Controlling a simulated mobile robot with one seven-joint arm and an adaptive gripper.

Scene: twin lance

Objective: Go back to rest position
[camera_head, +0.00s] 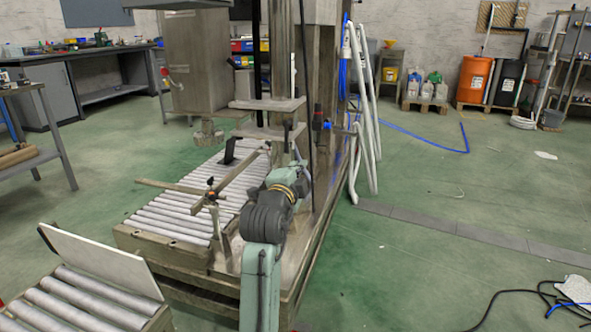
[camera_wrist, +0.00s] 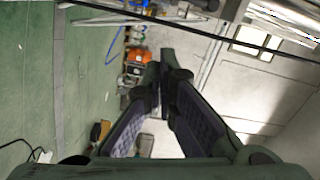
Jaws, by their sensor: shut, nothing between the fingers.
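My arm (camera_head: 260,285), pale green with dark joints, rises from the bottom middle of the head view and reaches to the roller conveyor machine. Its far end lies near the machine's column, and the gripper itself is hard to make out there. In the wrist view my gripper (camera_wrist: 158,78) shows two dark padded fingers that meet at their tips. It is shut, with nothing between the fingers. The wrist view is turned on its side, with floor at the left and wall at the right.
The roller conveyor (camera_head: 165,222) lies left of my arm. A white panel (camera_head: 100,262) stands on a nearer conveyor at bottom left. White hoses (camera_head: 362,110) hang right of the column. Black cables (camera_head: 530,293) lie at lower right. Green floor (camera_head: 420,270) right of my arm is mostly clear.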

